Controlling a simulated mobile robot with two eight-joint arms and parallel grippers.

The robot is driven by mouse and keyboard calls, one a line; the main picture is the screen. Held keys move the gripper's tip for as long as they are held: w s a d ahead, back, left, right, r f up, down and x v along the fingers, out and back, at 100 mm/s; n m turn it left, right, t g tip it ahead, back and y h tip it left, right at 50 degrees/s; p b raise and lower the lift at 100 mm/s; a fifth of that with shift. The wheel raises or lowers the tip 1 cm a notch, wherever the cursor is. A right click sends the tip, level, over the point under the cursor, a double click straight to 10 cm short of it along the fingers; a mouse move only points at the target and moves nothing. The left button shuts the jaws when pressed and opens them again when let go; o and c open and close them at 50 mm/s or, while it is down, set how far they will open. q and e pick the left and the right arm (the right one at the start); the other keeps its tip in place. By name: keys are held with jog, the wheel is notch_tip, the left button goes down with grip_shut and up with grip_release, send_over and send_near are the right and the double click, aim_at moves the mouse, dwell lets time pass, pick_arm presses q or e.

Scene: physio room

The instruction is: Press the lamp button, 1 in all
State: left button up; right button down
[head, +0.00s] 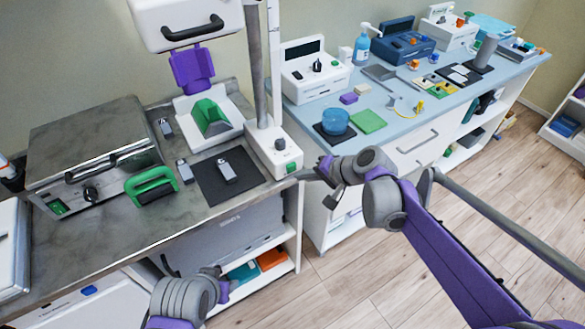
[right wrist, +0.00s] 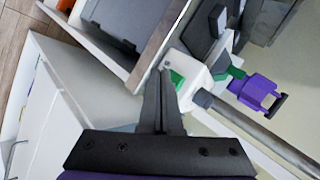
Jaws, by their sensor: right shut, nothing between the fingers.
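The lamp has a white base (head: 266,153) with a grey pole, standing at the right end of the grey counter. A green button (head: 291,167) is on the front of its base. It also shows in the right wrist view as a green patch (right wrist: 177,79). My right gripper (head: 301,174) is shut and empty, its fingertips just right of and slightly below the button. In the right wrist view the closed fingers (right wrist: 163,72) end right beside the green patch. I cannot tell whether they touch it. My left arm shows at the bottom, but its fingers are not visible.
A green-handled tool (head: 152,187), a dark mat (head: 207,189) with a small grey device and a metal press (head: 90,150) occupy the grey counter. A blue counter (head: 385,125) with a blue bowl (head: 335,121) stands behind on the right. The wood floor is open.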

jog(key=shift+w, duration=0.1)
jog(key=shift+w+a, duration=0.25)
